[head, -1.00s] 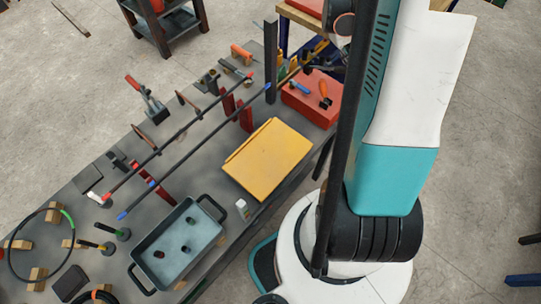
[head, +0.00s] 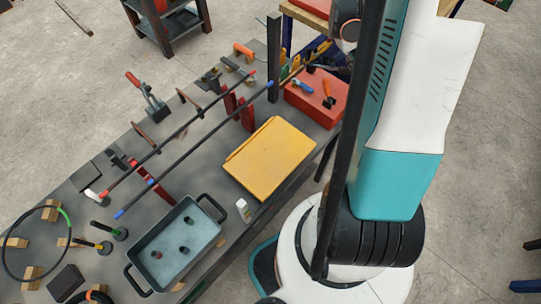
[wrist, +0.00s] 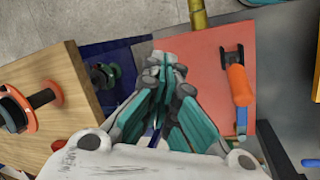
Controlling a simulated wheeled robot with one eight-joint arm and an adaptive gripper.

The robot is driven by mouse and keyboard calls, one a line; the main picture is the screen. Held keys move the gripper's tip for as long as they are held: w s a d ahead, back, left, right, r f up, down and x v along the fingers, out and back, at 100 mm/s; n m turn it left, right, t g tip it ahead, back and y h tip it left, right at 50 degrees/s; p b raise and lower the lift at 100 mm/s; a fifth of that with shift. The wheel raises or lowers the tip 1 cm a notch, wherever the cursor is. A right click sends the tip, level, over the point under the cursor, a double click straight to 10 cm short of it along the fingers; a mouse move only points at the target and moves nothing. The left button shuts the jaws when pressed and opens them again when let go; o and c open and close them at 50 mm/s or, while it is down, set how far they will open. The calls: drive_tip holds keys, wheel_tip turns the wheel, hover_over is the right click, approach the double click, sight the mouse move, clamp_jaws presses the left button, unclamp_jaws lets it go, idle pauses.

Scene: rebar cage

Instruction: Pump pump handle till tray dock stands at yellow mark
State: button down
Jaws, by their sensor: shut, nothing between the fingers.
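My gripper (wrist: 165,72) is shut and empty in the wrist view, its teal fingers together. Below it in the picture plane lie a wooden-topped stand with dark blue parts and a red box (wrist: 205,65). The wooden top (wrist: 65,85) is at the left of the wrist view, and in the head view (head: 305,14) it is at the back, partly behind my arm. A yellow rod (wrist: 198,14) shows at the top of the wrist view. I cannot tell which part is the pump handle or the tray dock, and I cannot make out the yellow mark. My gripper is hidden in the head view.
An orange-handled tool (wrist: 238,88) lies on the red box. The long grey bench holds a yellow case (head: 268,160), a blue-grey tray (head: 178,248), two long dark bars and a toggle clamp (head: 150,98). A dark post (head: 273,60) stands near the red box. Concrete floor is open at right.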

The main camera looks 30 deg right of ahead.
drive_tip(key=shift+s+d+f+b, duration=0.1)
drive_tip(key=shift+s+f+b, duration=0.2)
drive_tip(key=shift+f+b, duration=0.4)
drive_tip(key=shift+s+f+b, duration=0.2)
drive_tip(key=shift+f+b, duration=0.4)
drive_tip(key=shift+f, duration=0.1)
drive_tip(key=shift+s+d+f+b, duration=0.1)
drive_tip(key=shift+s+f+b, duration=0.1)
drive_tip(key=shift+f+b, duration=0.45)
drive_tip(key=shift+s+f+b, duration=0.1)
drive_tip(key=shift+f+b, duration=0.5)
drive_tip(key=shift+b, duration=0.05)
